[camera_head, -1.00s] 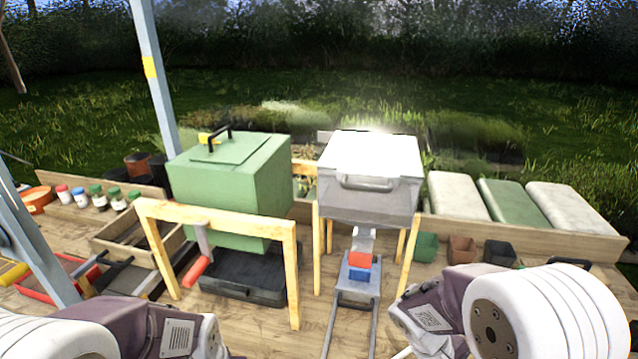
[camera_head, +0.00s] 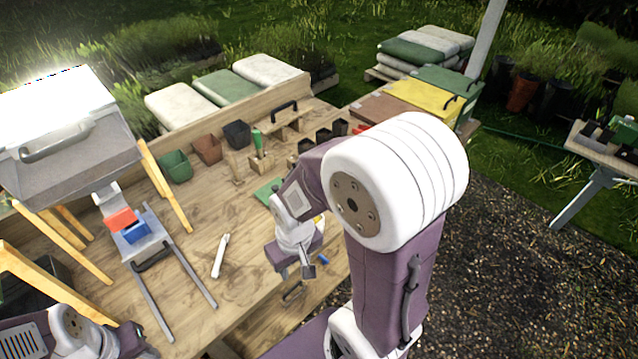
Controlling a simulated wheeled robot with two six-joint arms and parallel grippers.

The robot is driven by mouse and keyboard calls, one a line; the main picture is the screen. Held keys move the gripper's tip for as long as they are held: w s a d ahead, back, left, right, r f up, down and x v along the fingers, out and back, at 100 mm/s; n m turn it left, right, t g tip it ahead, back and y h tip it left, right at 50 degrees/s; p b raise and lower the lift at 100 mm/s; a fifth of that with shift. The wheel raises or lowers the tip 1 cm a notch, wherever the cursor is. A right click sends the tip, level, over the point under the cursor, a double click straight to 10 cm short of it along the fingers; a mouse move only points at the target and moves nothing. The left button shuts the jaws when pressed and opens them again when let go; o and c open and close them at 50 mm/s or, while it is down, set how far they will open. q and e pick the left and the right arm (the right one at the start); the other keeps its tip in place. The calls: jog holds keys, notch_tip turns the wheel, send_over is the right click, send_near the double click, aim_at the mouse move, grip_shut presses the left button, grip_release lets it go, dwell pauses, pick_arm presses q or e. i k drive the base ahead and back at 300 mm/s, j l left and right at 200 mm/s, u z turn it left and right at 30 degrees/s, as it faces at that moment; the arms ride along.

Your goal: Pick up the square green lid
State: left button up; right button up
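A flat green piece (camera_head: 268,191), which looks like the square green lid, lies on the wooden bench. My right arm hides part of it, so its full outline cannot be told. My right gripper (camera_head: 296,271) points down over the bench, nearer the front edge than the green piece. Its two fingers look apart with nothing between them. Part of my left arm shows at the bottom left, but its gripper is out of view.
Green, brown and black pots (camera_head: 207,149) stand along the bench's back. A white tool (camera_head: 221,255) lies left of my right gripper. A grey hopper (camera_head: 70,150) stands on wooden legs at left. Brown, yellow (camera_head: 425,93) and green boxes stand beyond the bench's right end.

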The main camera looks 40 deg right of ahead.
aim_at(263, 193)
jog(key=z, duration=0.9)
jog(key=i+l+u, duration=0.15)
jog(key=u, duration=0.25)
jog(key=i+l+u, duration=0.15)
jog(key=u, duration=0.3)
jog(key=i+l+u, duration=0.1)
jog(key=l+u, duration=0.7)
jog(key=i+j, duration=0.05)
jog(key=j, duration=0.05)
